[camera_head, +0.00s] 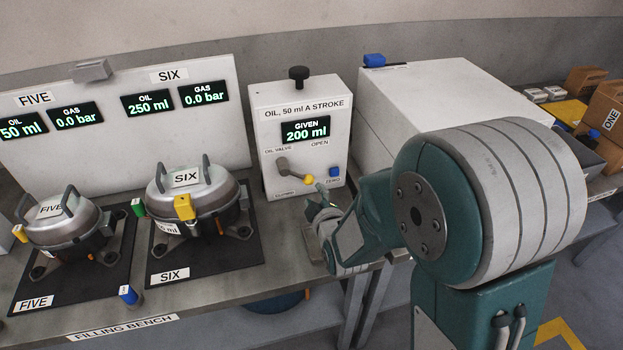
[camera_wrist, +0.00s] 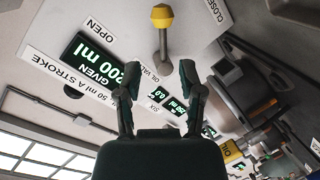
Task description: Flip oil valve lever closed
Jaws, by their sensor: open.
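The oil valve lever (camera_head: 294,172) is a grey handle with a yellow knob on the front of the white oil dispenser box (camera_head: 264,119). In the head view it slopes down to the right, its knob below the OPEN label. The lever also shows in the wrist view (camera_wrist: 163,45), with the yellow knob at the top of the picture, between the OPEN and CLOSED labels. My gripper (camera_head: 320,203) is in front of the box, low and right of the knob. In the wrist view its two fingers (camera_wrist: 157,80) are apart with nothing between them, pointing toward the lever without visibly touching it.
The box display (camera_head: 306,130) reads 200 ml. A blue ZERO button (camera_head: 334,172) sits right of the knob, and a black plunger (camera_head: 299,76) tops the box. Compressors FIVE (camera_head: 62,222) and SIX (camera_head: 193,192) stand left on the bench. A white case (camera_head: 430,105) stands right.

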